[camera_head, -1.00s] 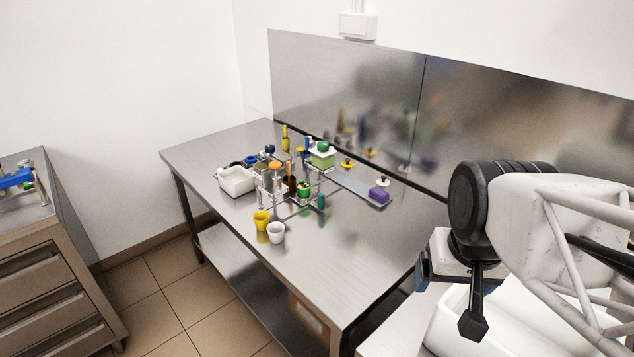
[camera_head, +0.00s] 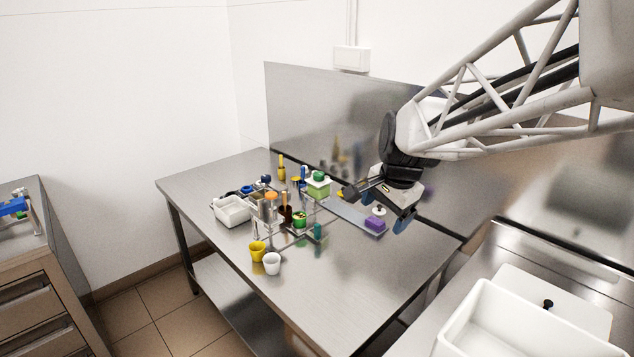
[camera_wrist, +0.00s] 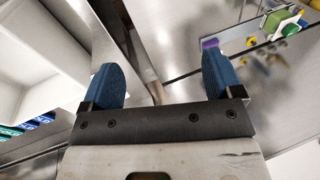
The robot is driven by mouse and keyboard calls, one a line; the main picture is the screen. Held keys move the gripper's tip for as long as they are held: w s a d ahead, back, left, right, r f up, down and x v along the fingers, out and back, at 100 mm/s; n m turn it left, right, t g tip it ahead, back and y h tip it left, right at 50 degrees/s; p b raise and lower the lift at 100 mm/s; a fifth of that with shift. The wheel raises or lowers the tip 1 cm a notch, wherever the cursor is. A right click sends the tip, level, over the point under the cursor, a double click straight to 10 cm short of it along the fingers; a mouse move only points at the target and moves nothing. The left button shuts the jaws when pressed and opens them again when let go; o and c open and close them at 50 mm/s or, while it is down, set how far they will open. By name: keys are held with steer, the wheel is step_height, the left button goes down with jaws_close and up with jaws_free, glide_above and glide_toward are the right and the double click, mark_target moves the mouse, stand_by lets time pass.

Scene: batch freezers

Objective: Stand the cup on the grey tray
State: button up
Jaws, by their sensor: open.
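A yellow cup (camera_head: 257,252) and a white cup (camera_head: 272,264) stand side by side near the table's front edge in the head view; which one the task means is not clear. A long, flat grey tray (camera_head: 346,214) lies towards the back of the table, with a purple block (camera_head: 376,225) at its right end. My gripper (camera_head: 376,207) is open and empty, in front of the tray's right part in the picture, well away from the cups. In the wrist view, its blue fingers (camera_wrist: 161,72) are apart with nothing between them. No cup shows there.
A rack (camera_head: 268,212) with coloured items stands mid-table, beside a white bin (camera_head: 232,211). A green block (camera_head: 318,185) sits behind. A steel splashback (camera_head: 300,105) closes the back. The table's front right is clear. A white basin (camera_head: 520,325) stands at lower right.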

steer(key=w+a+f+m, duration=0.1)
steer(key=w+a+m, duration=0.1)
steer(key=w, duration=0.4)
steer(key=w+a+f+m, duration=0.2)
steer(key=w, duration=0.3)
steer(key=m+y, duration=0.2)
steer(key=m, duration=1.1)
glide_toward(300, 216)
steer(key=s, duration=0.2)
steer(key=shift+w+a+f, duration=0.1)
steer(key=shift+a+f, duration=0.15)
steer(key=shift+f, duration=0.15)
steer(key=shift+f, duration=0.15)
steer(key=shift+x, duration=1.15)
steer(key=shift+w, duration=0.1)
steer(key=shift+x, duration=2.6)
steer(key=shift+a, duration=0.1)
